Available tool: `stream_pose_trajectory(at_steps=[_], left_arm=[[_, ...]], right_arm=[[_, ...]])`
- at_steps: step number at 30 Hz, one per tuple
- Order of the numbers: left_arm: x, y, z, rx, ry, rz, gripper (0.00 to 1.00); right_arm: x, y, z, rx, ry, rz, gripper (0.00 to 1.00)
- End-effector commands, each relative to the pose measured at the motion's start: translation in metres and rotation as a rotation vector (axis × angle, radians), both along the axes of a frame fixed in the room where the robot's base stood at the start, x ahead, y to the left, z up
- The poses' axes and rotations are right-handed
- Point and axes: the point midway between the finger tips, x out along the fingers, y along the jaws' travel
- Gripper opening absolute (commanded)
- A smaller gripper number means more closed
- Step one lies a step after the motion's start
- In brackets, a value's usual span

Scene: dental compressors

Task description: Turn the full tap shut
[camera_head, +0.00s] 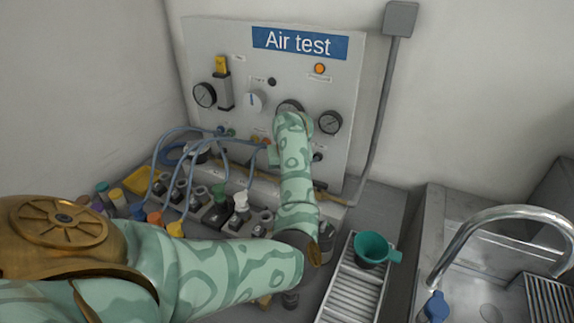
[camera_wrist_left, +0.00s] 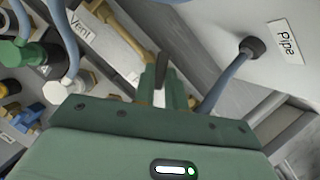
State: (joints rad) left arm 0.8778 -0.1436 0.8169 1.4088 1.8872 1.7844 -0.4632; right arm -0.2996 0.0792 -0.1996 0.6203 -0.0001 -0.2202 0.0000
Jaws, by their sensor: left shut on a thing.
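My left gripper (camera_wrist_left: 161,88) is green and shut on a narrow dark lever (camera_wrist_left: 162,66), which stands up between its fingers in the left wrist view. A pale part shows between the fingers just below the lever. No label naming this lever as the full tap is readable. A white strip marked "Vent" (camera_wrist_left: 90,42) lies to the left of the fingers. In the head view my left arm reaches up to the lower part of the "Air test" panel (camera_head: 345,75); the hand hides the held part there. My right gripper is in neither view.
Blue hoses (camera_head: 225,150) loop left of my arm above several dark fittings. In the left wrist view a hose enters a dark port (camera_wrist_left: 252,48) beside the "Pipe" label (camera_wrist_left: 286,41). A teal funnel (camera_head: 372,248) and a sink tap (camera_head: 500,215) stand at the right.

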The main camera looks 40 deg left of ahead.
Motion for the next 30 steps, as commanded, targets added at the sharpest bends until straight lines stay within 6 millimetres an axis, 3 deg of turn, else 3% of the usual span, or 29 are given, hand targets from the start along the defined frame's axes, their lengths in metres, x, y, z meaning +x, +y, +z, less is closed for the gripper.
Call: stream_pose_trajectory(at_steps=[15,30], left_arm=[[-0.003,0.004,0.003,-0.001,0.001,-0.436,0.0],[-0.004,0.005,0.0,-0.001,0.0,-0.604,0.0]], right_arm=[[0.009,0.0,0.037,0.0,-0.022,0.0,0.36],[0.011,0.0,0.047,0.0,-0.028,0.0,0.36]])
